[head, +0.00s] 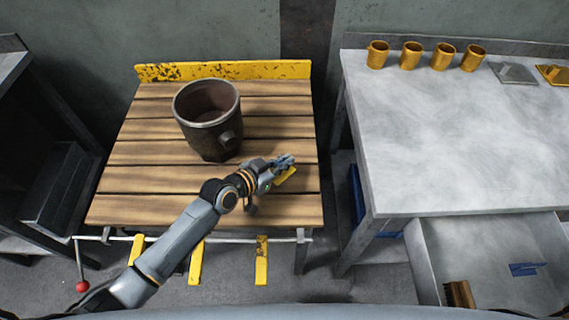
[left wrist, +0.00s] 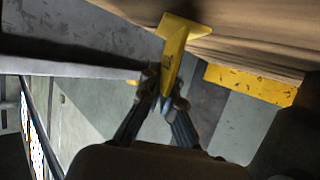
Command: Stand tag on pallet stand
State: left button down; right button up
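The pallet stand (head: 150,178) is a slatted wooden top with a worn yellow back board (head: 220,70). A yellow tag (head: 285,177) is in my left gripper (head: 284,161), above the right part of the slats. In the left wrist view the tag (left wrist: 172,66) is gripped by its upright plate between both fingertips (left wrist: 163,95). Its wider foot (left wrist: 186,28) is close to the wooden boards; I cannot tell whether it touches them. My right gripper is not in view.
A large dark metal pot (head: 209,120) stands on the back middle of the slats. At right, a grey table (head: 450,140) bears several gold mugs (head: 411,55), a grey tag (head: 513,72) and another yellow tag (head: 553,74). An open drawer (head: 480,265) juts out below.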

pick_arm(q)
jog(key=shift+f, duration=0.5)
jog(key=c, duration=1.5)
grip_release()
jog(key=shift+s+a+r, duration=0.1)
jog(key=shift+s+r, duration=0.05)
jog(key=v, duration=1.1)
jog(key=shift+s+a, duration=0.2)
jog(key=shift+s, duration=0.05)
